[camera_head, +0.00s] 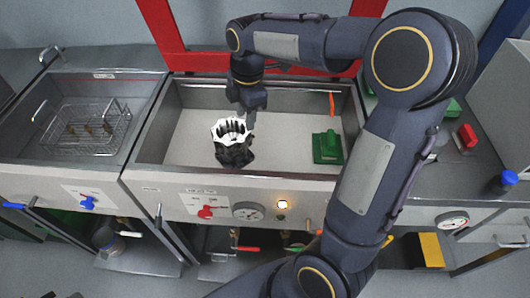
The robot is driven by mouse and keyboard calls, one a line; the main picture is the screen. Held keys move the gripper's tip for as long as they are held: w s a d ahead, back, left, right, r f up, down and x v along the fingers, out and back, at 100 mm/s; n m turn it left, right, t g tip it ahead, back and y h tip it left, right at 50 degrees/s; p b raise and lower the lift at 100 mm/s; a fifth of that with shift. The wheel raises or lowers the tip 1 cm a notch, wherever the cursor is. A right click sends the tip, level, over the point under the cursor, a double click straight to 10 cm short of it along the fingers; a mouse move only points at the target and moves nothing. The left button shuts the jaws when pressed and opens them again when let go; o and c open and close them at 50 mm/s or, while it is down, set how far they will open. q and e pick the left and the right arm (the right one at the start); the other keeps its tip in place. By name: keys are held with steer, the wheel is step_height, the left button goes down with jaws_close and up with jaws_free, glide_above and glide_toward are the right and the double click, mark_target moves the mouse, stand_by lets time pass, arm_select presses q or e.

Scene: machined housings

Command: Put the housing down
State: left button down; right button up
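The housing (232,141), with a white jagged upper rim and a dark lower body, is upright inside the middle metal basin (186,138). My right gripper (248,117) comes down from above, at the upper right of the housing's rim. Its fingertips are small and dark and overlap the rim. I cannot tell whether they close on the rim or are just beside it, nor whether the housing's base touches the basin floor. My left gripper is not in view.
A green block-like tool (327,148) and an orange item (332,104) are at the basin's right. A wire basket (86,129) sits in the left basin. The basin floor between housing and green tool is clear. Red frame bars (165,35) stand behind.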

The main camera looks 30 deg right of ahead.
steer(key=s+a+m+t+y, duration=0.1)
steer(key=s+a+m+t, duration=0.1)
steer(key=s+m, duration=0.7)
steer(key=s+a+m+t+y, duration=0.2)
steer(key=s+a+m+t, duration=0.1)
steer(key=s+m, duration=0.6)
steer(key=s, duration=0.3)
steer(key=shift+s+m, duration=0.15)
steer(key=shift+m, duration=0.25)
